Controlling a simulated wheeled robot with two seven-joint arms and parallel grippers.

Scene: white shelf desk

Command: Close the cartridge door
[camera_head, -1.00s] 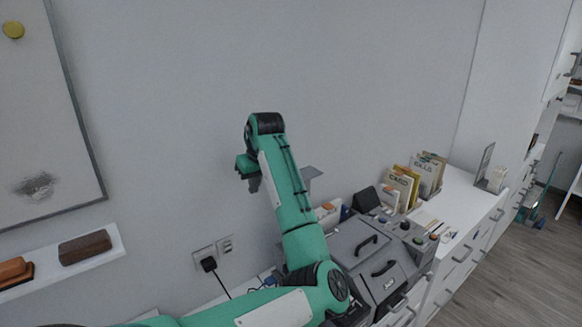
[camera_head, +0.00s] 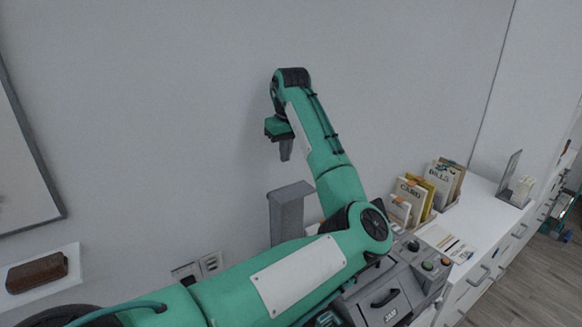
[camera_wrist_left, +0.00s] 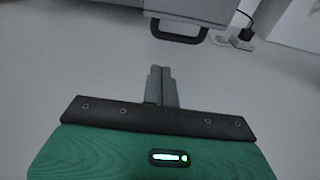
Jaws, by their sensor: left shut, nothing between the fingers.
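A grey machine (camera_head: 398,285) with dark handles and buttons stands on the white desk, partly behind my left arm. A grey upright panel (camera_head: 289,196) rises behind the arm; it may be the cartridge door, but its join to the machine is hidden. My left gripper (camera_head: 286,150) is shut and empty, pointing down in front of the wall, above the panel and apart from it. In the left wrist view, the shut fingers (camera_wrist_left: 161,74) point toward a grey panel (camera_wrist_left: 190,8) with a dark handle (camera_wrist_left: 180,29), without visible contact. My right gripper is not in view.
A wall socket (camera_head: 198,268) with a plug is at the lower left of the machine. File boxes (camera_head: 428,190) and papers (camera_head: 446,243) are to its right. A wall shelf (camera_head: 45,284) holds a brown eraser. The wall space around the gripper is clear.

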